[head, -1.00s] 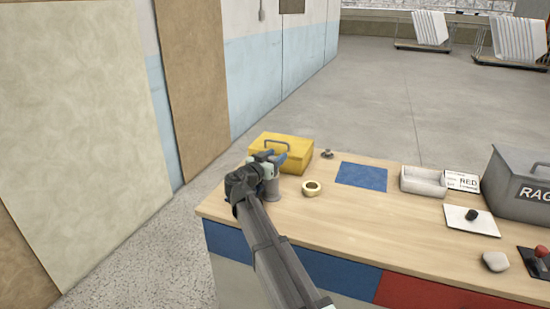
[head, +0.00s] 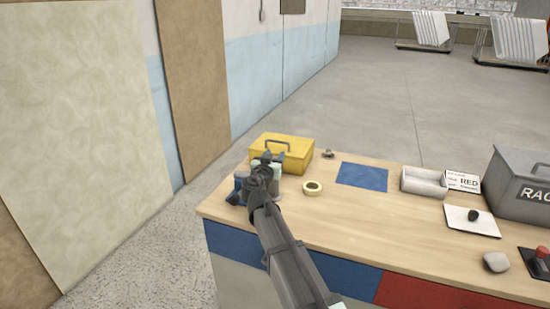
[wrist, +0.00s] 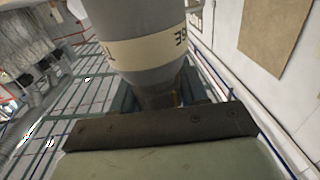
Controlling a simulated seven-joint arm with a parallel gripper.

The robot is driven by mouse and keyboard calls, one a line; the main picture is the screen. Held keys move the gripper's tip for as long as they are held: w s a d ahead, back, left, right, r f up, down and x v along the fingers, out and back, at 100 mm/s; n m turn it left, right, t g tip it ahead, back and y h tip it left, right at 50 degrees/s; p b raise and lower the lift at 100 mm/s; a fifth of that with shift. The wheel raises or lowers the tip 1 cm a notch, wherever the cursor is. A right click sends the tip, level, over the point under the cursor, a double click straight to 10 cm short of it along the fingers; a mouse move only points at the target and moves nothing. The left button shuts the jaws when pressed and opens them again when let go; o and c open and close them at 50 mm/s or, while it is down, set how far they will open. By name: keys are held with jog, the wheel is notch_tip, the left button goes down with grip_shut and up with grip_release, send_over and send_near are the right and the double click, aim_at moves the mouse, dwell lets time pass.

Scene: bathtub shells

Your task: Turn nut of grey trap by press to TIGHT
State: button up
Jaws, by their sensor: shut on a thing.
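The grey trap (wrist: 140,68) fills the top middle of the wrist view, a grey round body with a cream band (wrist: 140,48) carrying dark marks, partly cut off. It narrows toward my gripper (wrist: 158,95), whose jaws are shut around its narrower part. The nut itself cannot be told apart there, and no TIGHT mark is readable. In the head view my gripper (head: 245,184) is at the left end of the bench, with blue jaw parts showing left of my arm. My wrist hides most of the trap.
A yellow toolbox (head: 282,153) stands close behind my gripper. A cream tape ring (head: 312,188) lies just to the right. Beyond it are a blue mat (head: 361,176), a grey tray (head: 424,182) and a grey rag bin (head: 520,185). The front middle of the wooden bench (head: 370,225) is clear.

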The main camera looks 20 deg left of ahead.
jog(key=shift+a+n+g+y, duration=0.15)
jog(key=shift+n+g+y, duration=0.2)
jog(key=shift+n+y, duration=0.8)
jog(key=shift+a+n+g+y, duration=0.15)
jog(key=shift+n+g+y, duration=0.35)
jog(key=shift+y, duration=1.05)
jog(key=shift+s+n+y, duration=0.1)
jog(key=shift+n+y, duration=0.3)
jog(key=shift+n, duration=0.05)
jog(key=o, duration=1)
jog(key=v, duration=1.3)
jog(key=shift+s+d, duration=0.1)
jog(key=shift+s, duration=0.25)
